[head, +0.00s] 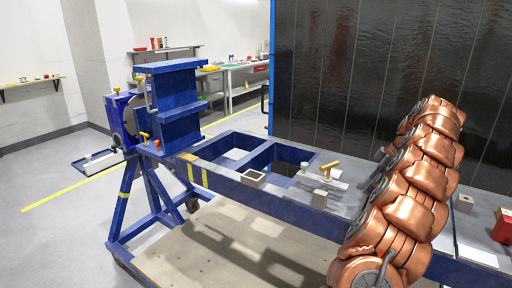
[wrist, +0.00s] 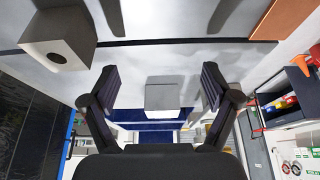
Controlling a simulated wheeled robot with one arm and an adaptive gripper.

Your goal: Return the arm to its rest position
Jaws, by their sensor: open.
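My gripper (wrist: 157,88) shows in the wrist view, with its two dark fingers spread wide and nothing held between them. A light grey block (wrist: 163,94) appears between the fingers in the picture, on the surface beyond them; I see no contact. My gripper does not show in the head view. My copper-coloured arm (head: 408,185) rises, bent and segmented, on the right of the head view and hides part of the bench.
A red item (head: 503,226) lies far right. A black panel (head: 370,75) stands behind; left floor is mostly open.

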